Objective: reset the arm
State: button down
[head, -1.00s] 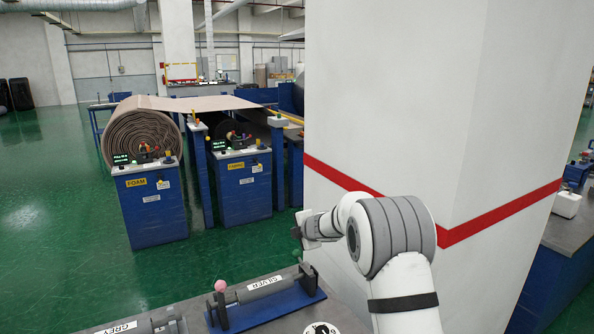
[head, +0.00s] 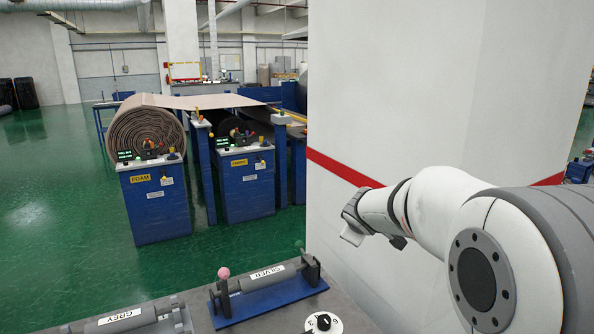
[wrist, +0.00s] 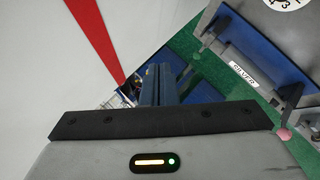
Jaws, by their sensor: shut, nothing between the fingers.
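My gripper (head: 353,232) is at the end of my raised arm, in front of the white pillar in the head view. It is shut and empty, clear of the bench and the rollers. In the wrist view its grey body and black bar fill the lower part. The roller labelled SILVER (head: 268,278) lies in a blue cradle on the bench, below and left of my gripper.
A wide white pillar (head: 400,90) with a red stripe stands close behind my arm. The grey bench holds a GREY roller (head: 120,320) and a dial (head: 323,322). Farther back are a FOAM machine (head: 155,205) with a large brown roll (head: 145,128) and open green floor (head: 50,210).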

jog(key=s+f+m+g+b, duration=0.1)
jog(key=s+f+m+g, duration=0.1)
jog(key=s, duration=0.9)
jog(key=s+f+m+g+y+b, duration=0.1)
jog(key=s+f+m, duration=0.3)
jog(key=s, duration=0.8)
jog(key=s+f+m+g+b, duration=0.1)
jog(key=s+f+m+g, duration=0.2)
jog(key=s, duration=0.8)
jog(key=shift+s+a+f+m+g+y, duration=0.15)
jog(key=shift+s+m+g+y, duration=0.25)
jog(key=shift+m, duration=0.5)
